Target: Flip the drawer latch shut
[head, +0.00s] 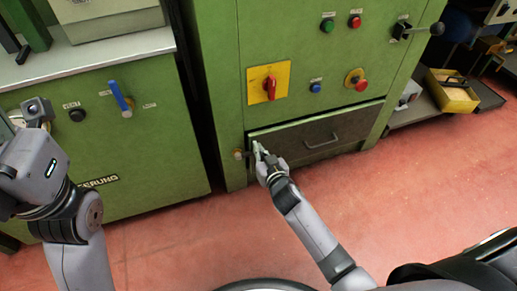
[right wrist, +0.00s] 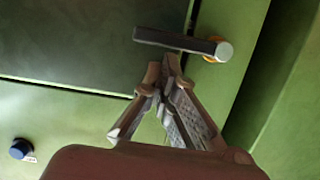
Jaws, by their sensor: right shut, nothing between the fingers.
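The drawer (head: 345,122) is a dark front with a grey handle, low in the green machine. The latch's round brass-coloured pivot (head: 238,154) shows at the drawer's left side in the head view; my gripper hides part of the latch there. In the right wrist view the latch (right wrist: 178,41) is a dark bar reaching from its pivot across the drawer's side edge. My right gripper (head: 258,150) is shut and empty, its fingertips (right wrist: 163,66) close beside the bar; I cannot tell if they touch. My left gripper (head: 38,110) is at the left edge, its fingers unclear.
A red rotary switch (head: 270,84) on a yellow plate and several buttons sit above the drawer. A second green cabinet with a blue lever (head: 120,96) stands to the left. A yellow bin (head: 452,92) is at the right. The red floor (head: 400,185) ahead is clear.

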